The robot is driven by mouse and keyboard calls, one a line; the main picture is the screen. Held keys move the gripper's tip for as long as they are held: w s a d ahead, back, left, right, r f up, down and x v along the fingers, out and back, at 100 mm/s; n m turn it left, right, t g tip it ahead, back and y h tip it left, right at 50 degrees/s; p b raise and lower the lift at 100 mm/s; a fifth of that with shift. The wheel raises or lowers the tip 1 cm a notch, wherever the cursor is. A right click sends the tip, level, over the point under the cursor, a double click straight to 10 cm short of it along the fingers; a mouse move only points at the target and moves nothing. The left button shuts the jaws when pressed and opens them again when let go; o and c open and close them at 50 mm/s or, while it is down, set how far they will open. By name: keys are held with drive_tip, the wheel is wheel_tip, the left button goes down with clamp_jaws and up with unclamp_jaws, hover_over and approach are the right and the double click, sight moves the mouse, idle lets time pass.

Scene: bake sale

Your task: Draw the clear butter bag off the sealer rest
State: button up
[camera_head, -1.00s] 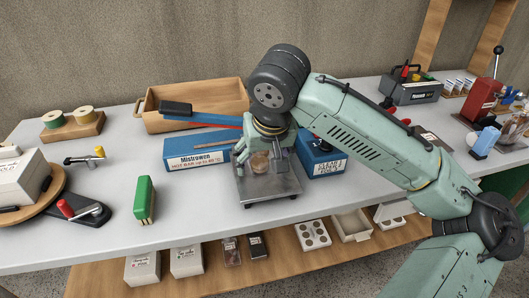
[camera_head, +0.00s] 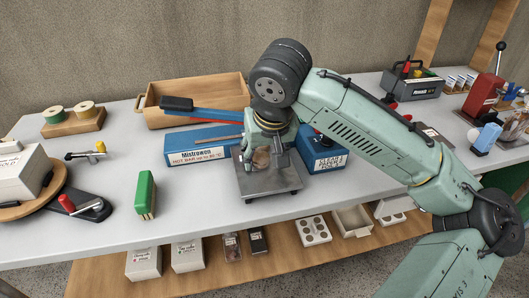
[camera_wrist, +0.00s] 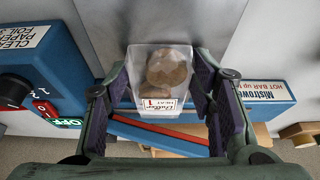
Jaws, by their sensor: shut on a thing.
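The clear butter bag (camera_wrist: 165,72) holds round brown biscuits and has a white label with red print reading "Butter". My gripper (camera_wrist: 160,88) has a finger on each side of the bag and is shut on it. In the head view my gripper (camera_head: 264,150) points down over the grey metal sealer rest (camera_head: 281,187), with the bag (camera_head: 261,160) partly hidden beneath it. I cannot tell whether the bag touches the rest. The blue sealer (camera_head: 200,158) stands behind, its arm raised.
The sealer's blue control box (camera_head: 322,160) is close on the right. A wooden tray (camera_head: 215,92) stands behind. A turntable with a white box (camera_head: 20,172) is at far left.

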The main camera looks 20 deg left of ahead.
drive_tip(key=shift+s, duration=0.1)
drive_tip(key=shift+s+d+r+p, duration=0.1)
drive_tip(key=shift+s+d+p, duration=0.15)
drive_tip(key=shift+s+d, duration=0.45)
drive_tip(key=shift+s+d+p, duration=0.2)
drive_tip(key=shift+s+d, duration=0.25)
drive_tip(key=shift+s, duration=0.45)
drive_tip(key=shift+s+d+r+p, duration=0.1)
drive_tip(key=shift+s+d+p, duration=0.15)
drive_tip(key=shift+s+d, duration=0.45)
drive_tip(key=shift+s+a+f, duration=0.1)
drive_tip(key=shift+a, duration=0.05)
drive_tip(key=o, duration=0.9)
